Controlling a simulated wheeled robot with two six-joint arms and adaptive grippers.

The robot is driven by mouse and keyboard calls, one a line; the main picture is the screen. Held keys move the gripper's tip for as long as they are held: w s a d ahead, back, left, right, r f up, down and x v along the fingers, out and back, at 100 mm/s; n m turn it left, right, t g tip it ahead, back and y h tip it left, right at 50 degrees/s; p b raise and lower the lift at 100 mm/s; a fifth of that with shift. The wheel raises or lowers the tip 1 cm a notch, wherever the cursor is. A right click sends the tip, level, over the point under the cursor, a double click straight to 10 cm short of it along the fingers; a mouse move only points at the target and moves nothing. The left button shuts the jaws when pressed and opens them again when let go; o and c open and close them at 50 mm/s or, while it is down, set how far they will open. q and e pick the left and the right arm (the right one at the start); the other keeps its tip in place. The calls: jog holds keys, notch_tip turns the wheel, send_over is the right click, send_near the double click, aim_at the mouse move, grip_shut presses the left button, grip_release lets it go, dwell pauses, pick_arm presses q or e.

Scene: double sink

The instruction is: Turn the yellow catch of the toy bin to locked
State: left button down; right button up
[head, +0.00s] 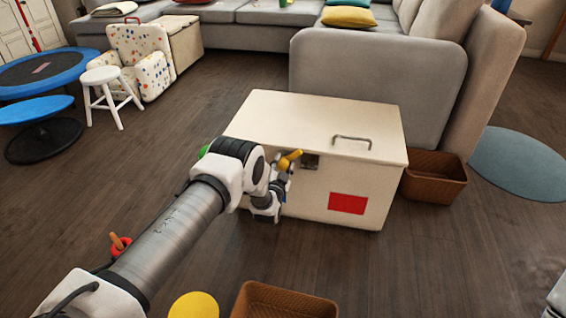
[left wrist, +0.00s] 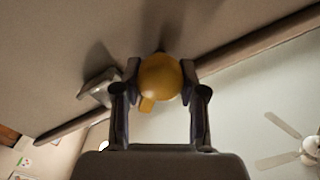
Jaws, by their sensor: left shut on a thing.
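The toy bin (head: 320,120) is a cream box with a closed lid, a metal handle on top and a red patch on its front. Its yellow catch (head: 290,158) sits high on the front, left of a dark metal plate (head: 310,161). My left gripper (head: 284,172) is at the catch. In the left wrist view the catch's rounded yellow end (left wrist: 160,77) lies between the two fingertips of the gripper (left wrist: 161,82), which is shut on it. My arm hides part of the bin's left front. My right gripper is not in view.
A brown basket (head: 435,179) stands right of the bin, and another basket (head: 285,302) is at the bottom edge. A yellow round thing (head: 194,306) and a red ring with an orange peg (head: 120,244) are near my arm. A grey sofa (head: 375,75) stands behind.

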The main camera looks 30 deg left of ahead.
pick_arm(q)
jog(key=m+p, duration=0.1)
jog(key=m, duration=0.3)
jog(key=shift+d+m, duration=0.1)
jog(key=shift+m, duration=0.2)
jog(key=shift+f+m, duration=0.15)
jog(key=shift+m, duration=1.65)
jog(key=c, duration=0.6)
grip_release()
jog(key=shift+c, duration=0.2)
jog(key=v, duration=1.2)
